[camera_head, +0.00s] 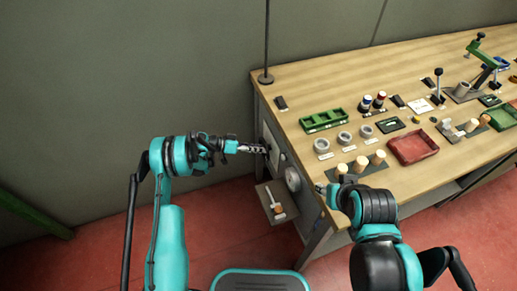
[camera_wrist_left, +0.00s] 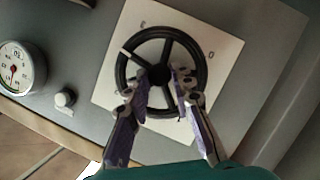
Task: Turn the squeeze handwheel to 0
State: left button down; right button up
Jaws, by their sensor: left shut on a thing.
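The black squeeze handwheel (camera_wrist_left: 203,72) has a round rim, spokes and a central hub, and sits on a white square plate (camera_wrist_left: 225,45). A pale mark shows on its rim at the upper left. A 0-like label stands on the plate right of the wheel, and another small mark stands above it. My left gripper (camera_wrist_left: 164,92) is shut on the handwheel, its fingers around the hub and lower spoke area. In the head view my left gripper (camera_head: 264,148) reaches the bench's side panel and hides much of the wheel. My right gripper (camera_head: 322,189) is near the bench's front corner; its fingers are unclear.
A small shelf (camera_head: 268,207) juts out below the panel. The wooden bench top (camera_head: 300,93) holds a green tray (camera_head: 323,120), a red tray (camera_head: 413,147), rings and corks.

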dwell(0.3)
pick_arm(q)
jog(key=c, duration=1.6)
grip_release()
jog(key=v, duration=1.2)
